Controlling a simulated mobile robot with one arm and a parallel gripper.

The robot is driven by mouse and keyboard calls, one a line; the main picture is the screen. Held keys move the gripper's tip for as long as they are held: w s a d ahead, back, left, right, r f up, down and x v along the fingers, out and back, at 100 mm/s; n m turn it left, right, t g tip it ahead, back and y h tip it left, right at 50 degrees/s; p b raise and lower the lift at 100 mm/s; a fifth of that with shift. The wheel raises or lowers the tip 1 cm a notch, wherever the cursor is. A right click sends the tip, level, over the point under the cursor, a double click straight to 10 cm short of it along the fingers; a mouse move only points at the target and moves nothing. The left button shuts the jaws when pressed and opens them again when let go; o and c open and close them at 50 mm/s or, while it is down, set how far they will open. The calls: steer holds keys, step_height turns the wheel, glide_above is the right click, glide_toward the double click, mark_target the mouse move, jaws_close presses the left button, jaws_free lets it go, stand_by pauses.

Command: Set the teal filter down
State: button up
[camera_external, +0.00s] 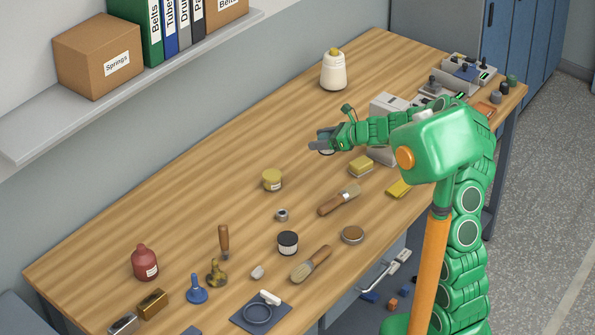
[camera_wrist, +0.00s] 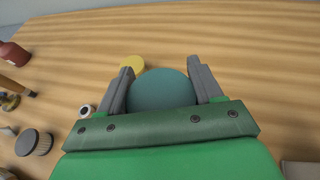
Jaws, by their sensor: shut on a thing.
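The teal filter (camera_wrist: 162,90) is between the two grey fingers of my gripper (camera_wrist: 160,70) in the wrist view, with its rounded top showing. My gripper (camera_external: 324,140) is shut on it. In the external view the gripper is over the middle-back of the wooden table, and the filter is mostly hidden by the fingers. I cannot tell its exact height above the table.
A yellow-lidded jar (camera_external: 272,180) stands to the left, also in the wrist view (camera_wrist: 132,63). A white bottle (camera_external: 333,72) stands behind. A brush (camera_external: 340,199), a yellow block (camera_external: 361,167) and a dark-lidded jar (camera_external: 288,243) are nearer. Bare wood (camera_external: 240,140) lies left of the gripper.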

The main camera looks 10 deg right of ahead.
steer(key=s+a+n+g+y, duration=0.2)
steer(key=s+a+n+g, duration=0.3)
steer(key=s+a, duration=1.9)
steer(key=w+a+f, duration=0.3)
steer(key=a+f, duration=0.1)
steer(key=w+a+f, duration=0.4)
steer(key=shift+w+a+f, duration=0.15)
steer(key=shift+w+f, duration=0.1)
steer(key=shift+w+a+f, duration=0.35)
steer(key=shift+w+f, duration=0.05)
steer(key=shift+f, duration=1.75)
steer(key=o, duration=1.1)
steer(key=shift+f, duration=0.15)
